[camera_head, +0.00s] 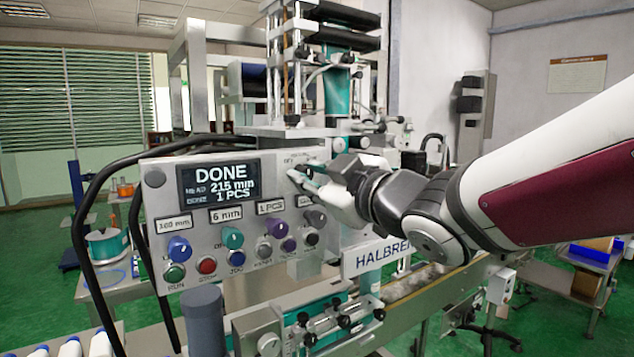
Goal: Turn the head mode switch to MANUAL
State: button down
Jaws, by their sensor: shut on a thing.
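The grey control panel (220,180) faces me on the sleeve applicator, at the left centre. Its dark display (219,182) reads DONE, 215 mm, 1 PCS. My gripper (303,178) is at the panel's upper right, shut on the head mode switch (304,168). The fingers cover most of this switch, so I cannot tell which position it points to. Small lettering above it is only partly readable.
A HALBREN sign (383,254) hangs below my wrist. Black cables loop left of the panel.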

dwell(0.3)
jog(key=c, duration=1.4)
grip_release()
jog(key=shift+s, duration=0.1)
jog(key=v, duration=1.2)
